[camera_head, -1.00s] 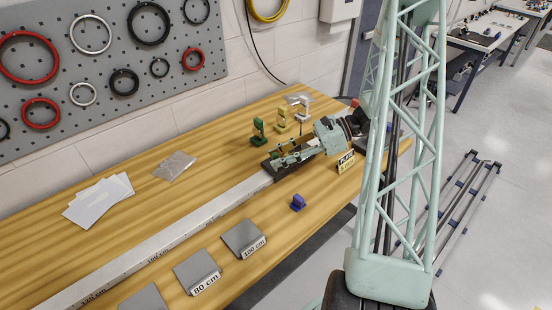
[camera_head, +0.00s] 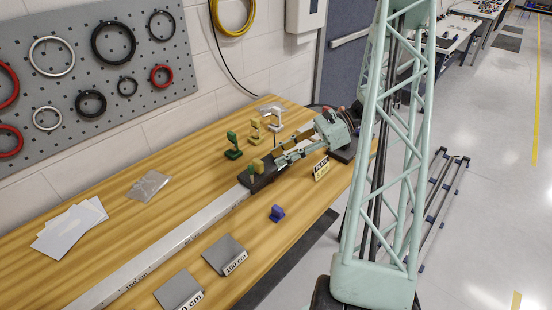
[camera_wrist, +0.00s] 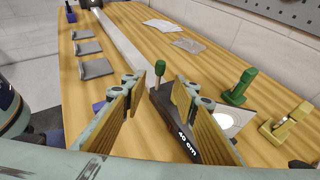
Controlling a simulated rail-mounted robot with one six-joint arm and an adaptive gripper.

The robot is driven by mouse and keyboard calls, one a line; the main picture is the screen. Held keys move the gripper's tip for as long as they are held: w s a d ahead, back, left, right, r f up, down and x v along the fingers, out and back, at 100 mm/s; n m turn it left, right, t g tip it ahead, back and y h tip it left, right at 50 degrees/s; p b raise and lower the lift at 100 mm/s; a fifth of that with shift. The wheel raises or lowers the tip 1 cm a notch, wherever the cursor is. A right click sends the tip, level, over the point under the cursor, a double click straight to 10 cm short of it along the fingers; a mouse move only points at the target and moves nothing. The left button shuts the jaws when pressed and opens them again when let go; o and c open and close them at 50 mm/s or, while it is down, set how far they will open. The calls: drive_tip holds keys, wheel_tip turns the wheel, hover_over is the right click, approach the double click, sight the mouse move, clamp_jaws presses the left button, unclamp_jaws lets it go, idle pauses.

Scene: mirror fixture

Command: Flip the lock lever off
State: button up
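The lock lever appears to be the small upright stalk with a green knob (camera_wrist: 160,68) on a dark block (camera_wrist: 172,105) labelled "40 cm", in the wrist view. The block also shows in the head view (camera_head: 258,183), at the end of a metal rail. My gripper (camera_wrist: 157,86) is open, with its two yellow-lined fingers on either side of the block. The knob shows between and beyond the fingertips; no contact is visible. In the head view my gripper (camera_head: 268,164) is low over the block, and its fingers partly hide it.
A green stand (camera_wrist: 239,86) and a yellow stand (camera_wrist: 285,128) stand right of my gripper in the wrist view. A metal rail (camera_head: 165,250) runs along the table. Grey plates (camera_head: 224,255) and a blue piece (camera_head: 277,213) lie on its near side.

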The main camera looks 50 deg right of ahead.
drive_tip(key=shift+c, duration=0.6)
drive_tip(key=shift+s, duration=0.15)
drive_tip(key=c, duration=0.5)
drive_tip(key=shift+s+a+f+m+t+b, duration=0.1)
drive_tip(key=shift+s+f+m+t+b, duration=0.3)
drive_tip(key=shift+m, duration=0.3)
clamp_jaws()
drive_tip(key=s+a+f+m+t+b, duration=0.1)
drive_tip(key=s+m+t+b, duration=0.2)
drive_tip(key=m, duration=0.7)
drive_tip(key=s+a+f+m+t+h+b, duration=0.1)
drive_tip(key=s+a+m+t+b, duration=0.1)
drive_tip(key=s+m+b, duration=0.4)
drive_tip(key=m+t+b, duration=0.1)
drive_tip(key=m, duration=0.4)
drive_tip(key=shift+s+f+t+b, duration=0.3)
drive_tip(key=shift+s+b, duration=0.05)
